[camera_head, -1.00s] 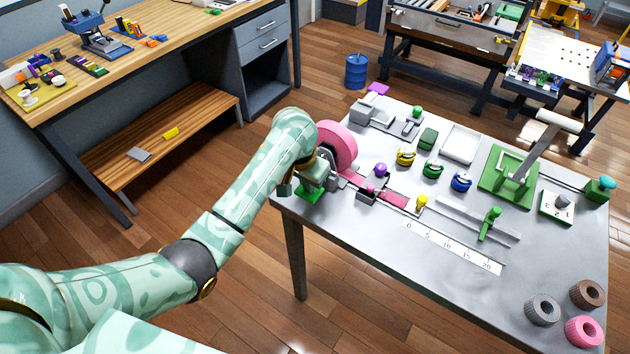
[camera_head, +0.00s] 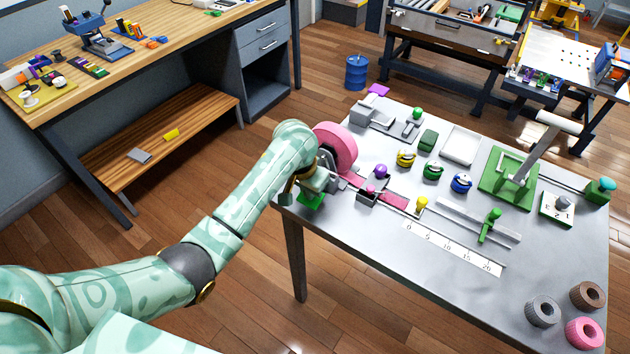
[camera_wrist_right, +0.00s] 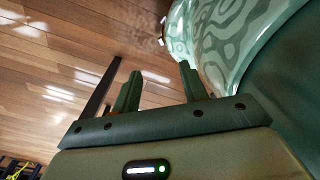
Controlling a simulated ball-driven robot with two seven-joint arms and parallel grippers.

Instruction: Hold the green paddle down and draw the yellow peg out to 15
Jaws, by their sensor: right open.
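The green paddle (camera_head: 311,199) sits at the table's left corner, partly hidden under my left gripper (camera_head: 318,186). My left gripper is right above or on the paddle; I cannot tell if they touch, nor if its jaws are open or shut. The yellow peg (camera_head: 422,203) stands at the end of the pink strap (camera_head: 393,202), near the 0 end of the white scale (camera_head: 455,248), which is marked 0 to 20. A pink roll (camera_head: 337,146) stands behind my left gripper. My right gripper (camera_wrist_right: 157,85) shows only in its wrist view, open and empty.
A green slider (camera_head: 490,224) stands on a grey rail beside the scale. Yellow, green and blue round pieces sit mid-table. A green lever press (camera_head: 510,175) is further right. Grey, brown and pink rolls (camera_head: 584,331) lie at the right corner. The table below the scale is clear.

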